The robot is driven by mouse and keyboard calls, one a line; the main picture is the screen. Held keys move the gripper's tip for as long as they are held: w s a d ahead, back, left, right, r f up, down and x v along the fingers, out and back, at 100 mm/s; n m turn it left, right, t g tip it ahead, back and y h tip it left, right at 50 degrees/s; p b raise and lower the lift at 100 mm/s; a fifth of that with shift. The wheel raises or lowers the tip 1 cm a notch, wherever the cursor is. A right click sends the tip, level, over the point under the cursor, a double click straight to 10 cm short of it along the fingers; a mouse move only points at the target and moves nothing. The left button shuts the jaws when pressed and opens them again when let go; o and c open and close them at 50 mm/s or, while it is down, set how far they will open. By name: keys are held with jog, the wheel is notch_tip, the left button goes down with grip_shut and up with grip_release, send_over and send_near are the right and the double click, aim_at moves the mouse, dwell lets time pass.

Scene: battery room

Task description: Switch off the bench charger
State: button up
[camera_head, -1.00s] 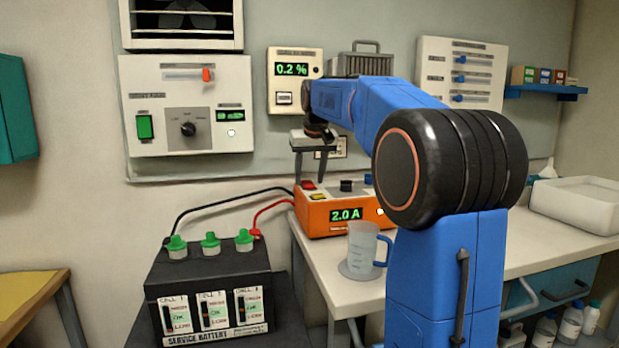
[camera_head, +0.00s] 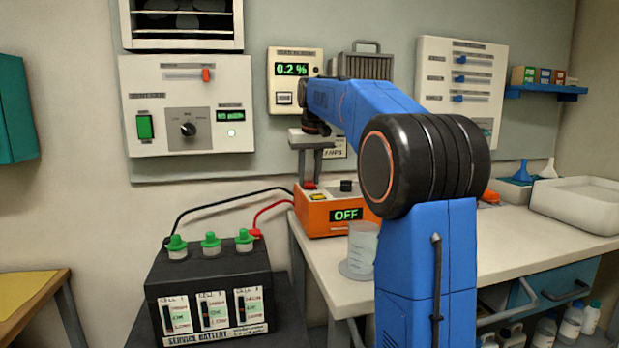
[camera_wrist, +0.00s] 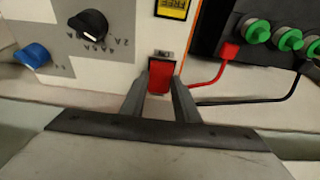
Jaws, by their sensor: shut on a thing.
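The orange bench charger (camera_head: 316,219) stands on the bench, and its display (camera_head: 346,215) reads OFF. My gripper (camera_head: 311,184) reaches down from above onto the left end of the charger's top panel. In the wrist view, my gripper (camera_wrist: 161,82) has its two fingers close on either side of a red rocker switch (camera_wrist: 161,75). The switch (camera_head: 309,185) is partly covered by the fingers in the head view. A black knob (camera_wrist: 88,24) and a blue knob (camera_wrist: 32,56) sit on the same panel. My arm hides the charger's right end.
A clear measuring jug (camera_head: 362,250) stands in front of the charger, partly behind my arm. The service battery (camera_head: 208,290) is at the left, joined by a red cable (camera_head: 272,212) and a black cable. A white tray (camera_head: 580,205) is at the right.

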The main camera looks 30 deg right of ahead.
aim_at(310, 185)
jog(key=shift+w+d+r+g, duration=0.1)
jog(key=shift+w+g, duration=0.1)
jog(key=shift+g, duration=0.4)
jog(key=o, duration=1)
jog(key=shift+o, duration=0.2)
jog(key=shift+r, duration=0.1)
notch_tip(310, 185, up, 12)
jog(key=s, duration=0.1)
jog(key=shift+s+a+f, duration=0.2)
jog(key=shift+s, duration=0.05)
